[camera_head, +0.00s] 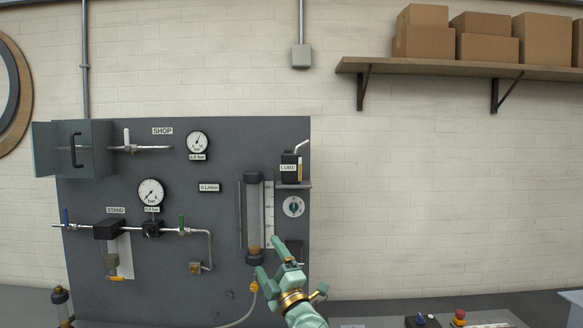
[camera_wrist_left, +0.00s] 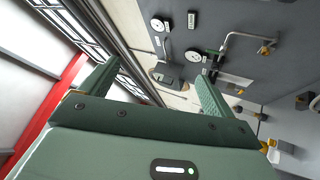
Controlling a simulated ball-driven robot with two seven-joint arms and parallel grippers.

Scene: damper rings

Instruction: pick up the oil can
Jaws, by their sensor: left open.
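The oil can (camera_head: 291,167) is a small black can with a pale label and a light bent spout on top. It stands upright on a small ledge (camera_head: 295,186) at the right edge of the dark panel in the head view. My left gripper (camera_head: 270,258) is below the can and a little to its left, apart from it, in front of the panel's lower right part. Its two green fingers are apart with nothing between them, as the left wrist view (camera_wrist_left: 159,69) also shows. The can is not visible in the left wrist view. My right gripper is not in view.
The panel (camera_head: 222,220) carries gauges, pipes, valves and a clear vertical tube (camera_head: 254,212) left of the can. A round dial (camera_head: 293,207) sits just below the ledge. A hose (camera_head: 243,317) hangs low. The wall right of the panel is bare, below a shelf (camera_head: 450,68) of boxes.

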